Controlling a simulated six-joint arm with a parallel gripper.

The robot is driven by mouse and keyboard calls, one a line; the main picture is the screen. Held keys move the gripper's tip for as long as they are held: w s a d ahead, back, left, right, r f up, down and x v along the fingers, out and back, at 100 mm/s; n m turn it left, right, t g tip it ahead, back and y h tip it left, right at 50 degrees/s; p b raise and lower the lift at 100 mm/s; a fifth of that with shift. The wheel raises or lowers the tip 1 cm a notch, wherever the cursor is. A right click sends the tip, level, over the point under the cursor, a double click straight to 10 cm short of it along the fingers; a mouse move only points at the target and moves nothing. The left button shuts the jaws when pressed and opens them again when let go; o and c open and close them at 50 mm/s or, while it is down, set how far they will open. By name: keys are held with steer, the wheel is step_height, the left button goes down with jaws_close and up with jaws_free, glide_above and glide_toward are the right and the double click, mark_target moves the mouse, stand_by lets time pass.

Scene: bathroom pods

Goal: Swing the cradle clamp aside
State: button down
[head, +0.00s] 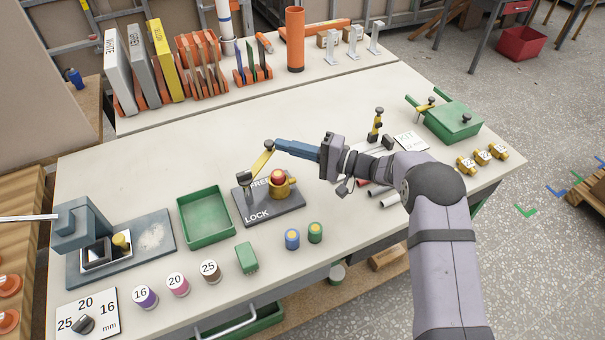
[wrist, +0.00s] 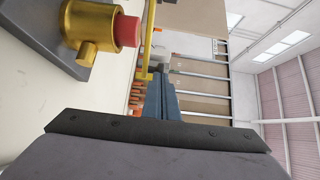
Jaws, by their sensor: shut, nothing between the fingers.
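The cradle clamp stands on a dark plate (head: 290,211) marked FREE and LOCK, near the middle of the bench. Its yellow lever arm (head: 261,163) rises from a grey post (head: 246,190) at the plate's left side, its upper end by my fingertips. A brass fitting (head: 281,189) with a red end sits on the plate. In the wrist view the brass fitting (wrist: 87,28) is at upper left, and the yellow lever (wrist: 146,50) stands upright beside it. My gripper (head: 277,145) is shut and empty, its blue fingers at the lever's upper end. I cannot tell whether they touch.
A green tray (head: 204,241) lies left of the plate, with a grey fixture (head: 75,230) beyond it. A green block (head: 246,257), blue cap (head: 292,239) and green cap (head: 315,232) stand in front. Pipes and a green box (head: 453,124) are on the right. Bench behind the clamp is clear.

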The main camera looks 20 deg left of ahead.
steer(key=a+b, duration=0.2)
steer(key=a, duration=1)
steer(key=shift+a, duration=0.15)
steer(key=shift+s+a, duration=0.1)
steer(key=shift+a, duration=0.05)
stand_by(1.7)
